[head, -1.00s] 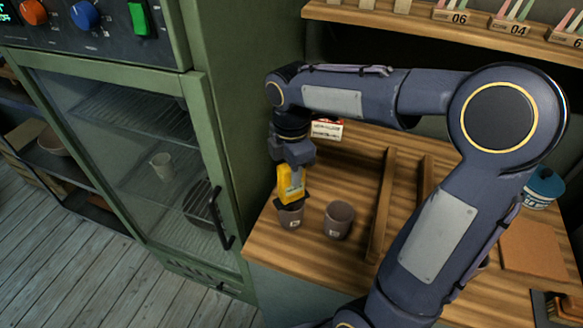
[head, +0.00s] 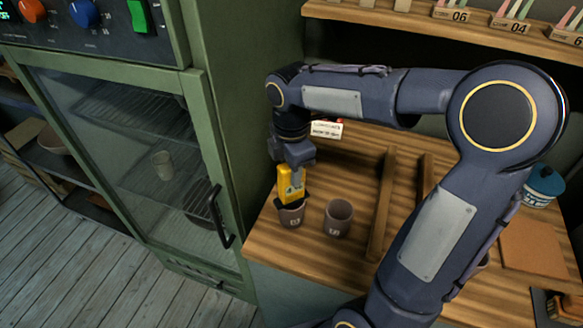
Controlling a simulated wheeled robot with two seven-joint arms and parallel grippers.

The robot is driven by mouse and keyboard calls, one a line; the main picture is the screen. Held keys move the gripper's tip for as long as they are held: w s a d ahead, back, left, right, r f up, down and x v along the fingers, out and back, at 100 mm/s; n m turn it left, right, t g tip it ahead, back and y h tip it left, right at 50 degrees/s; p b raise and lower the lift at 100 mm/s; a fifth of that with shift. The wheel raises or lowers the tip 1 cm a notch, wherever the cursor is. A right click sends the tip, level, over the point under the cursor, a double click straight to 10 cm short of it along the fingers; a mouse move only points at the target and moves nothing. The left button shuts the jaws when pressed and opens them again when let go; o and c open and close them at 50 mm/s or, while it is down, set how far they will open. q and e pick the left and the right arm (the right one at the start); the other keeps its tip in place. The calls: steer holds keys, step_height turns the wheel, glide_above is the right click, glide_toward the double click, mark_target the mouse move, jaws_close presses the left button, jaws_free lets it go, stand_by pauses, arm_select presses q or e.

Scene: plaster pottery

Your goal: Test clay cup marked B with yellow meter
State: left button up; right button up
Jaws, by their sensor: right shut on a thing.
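The yellow meter (head: 291,186) is in my right gripper (head: 293,166), upright with a slight tilt. Its dark lower end is at the mouth of the left clay cup (head: 291,216) and hides part of that cup's opening. A second grey-brown clay cup (head: 338,218) stands upright just to the right, apart from the first and empty-looking. Both cups carry a small pale mark on the front, too small for me to read surely. My left gripper is not in view.
The wooden counter (head: 280,250) has raised wooden strips (head: 383,205) right of the cups. A green cabinet with a glass door and dark handle (head: 220,218) stands close on the left. A white card (head: 326,130) is behind my wrist. A blue-lidded jar (head: 544,185) stands at right.

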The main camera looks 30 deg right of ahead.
stand_by(0.6)
step_height(320, 180, up, 7)
steer(key=p, duration=0.6)
steer(key=shift+f, duration=0.1)
stand_by(1.0)
